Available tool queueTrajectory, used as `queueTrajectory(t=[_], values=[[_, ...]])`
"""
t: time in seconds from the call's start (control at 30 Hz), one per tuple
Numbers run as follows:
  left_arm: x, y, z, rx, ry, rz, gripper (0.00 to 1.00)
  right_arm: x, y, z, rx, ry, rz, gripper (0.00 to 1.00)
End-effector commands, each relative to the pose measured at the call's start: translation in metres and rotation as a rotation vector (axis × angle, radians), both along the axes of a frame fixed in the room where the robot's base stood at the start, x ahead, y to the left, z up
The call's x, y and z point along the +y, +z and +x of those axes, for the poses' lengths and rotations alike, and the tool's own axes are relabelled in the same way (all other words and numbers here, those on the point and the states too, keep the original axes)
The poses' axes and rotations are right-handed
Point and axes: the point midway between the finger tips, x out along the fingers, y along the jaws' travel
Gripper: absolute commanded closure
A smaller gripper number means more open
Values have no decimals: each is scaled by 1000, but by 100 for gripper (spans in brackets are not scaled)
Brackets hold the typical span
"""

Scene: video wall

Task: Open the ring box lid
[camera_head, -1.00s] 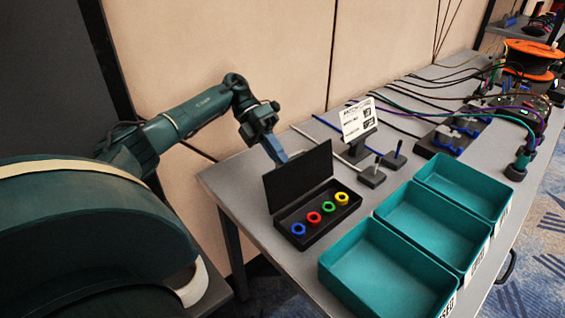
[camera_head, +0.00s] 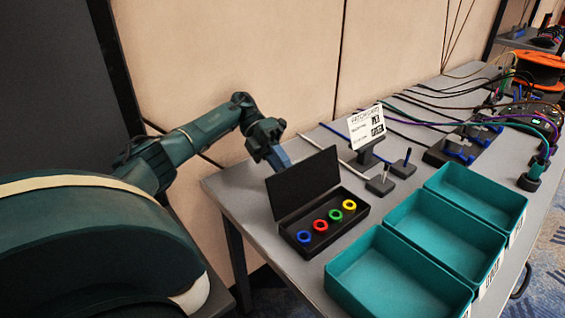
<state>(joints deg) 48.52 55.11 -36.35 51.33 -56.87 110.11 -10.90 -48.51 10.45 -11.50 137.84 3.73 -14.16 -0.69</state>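The black ring box (camera_head: 326,226) sits on the grey table near its left end. Its lid (camera_head: 303,183) stands raised at the back, tilted up from the base. Inside the base lie a blue ring, a red ring, a green ring and a yellow ring in a row. My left arm comes in from the left, and its gripper (camera_head: 282,160) is behind the lid's top edge, pointing down. Its blue fingertips are partly hidden by the lid, so I cannot tell whether they are open or touching it. My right gripper is not in view.
Teal trays (camera_head: 400,282) stand in a row right of the box. A small sign on a stand (camera_head: 367,130) and small posts on blocks (camera_head: 381,184) are behind it. Cables (camera_head: 460,105) and an orange reel (camera_head: 538,67) lie farther back. Grey table is bare left of the box.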

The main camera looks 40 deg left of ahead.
Motion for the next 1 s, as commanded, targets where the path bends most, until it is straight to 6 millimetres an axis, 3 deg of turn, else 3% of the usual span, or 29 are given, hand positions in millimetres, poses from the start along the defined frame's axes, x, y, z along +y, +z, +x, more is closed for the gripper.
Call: queueTrajectory(t=[0.1,0.43,0.8,1.0], values=[[1,1,0,-1,4,0,69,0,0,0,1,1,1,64],[2,12,1,-10,9,-1,69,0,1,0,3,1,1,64],[2,80,1,-9,6,0,69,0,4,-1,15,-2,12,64],[1,100,1,-6,5,-1,69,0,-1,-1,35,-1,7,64]])
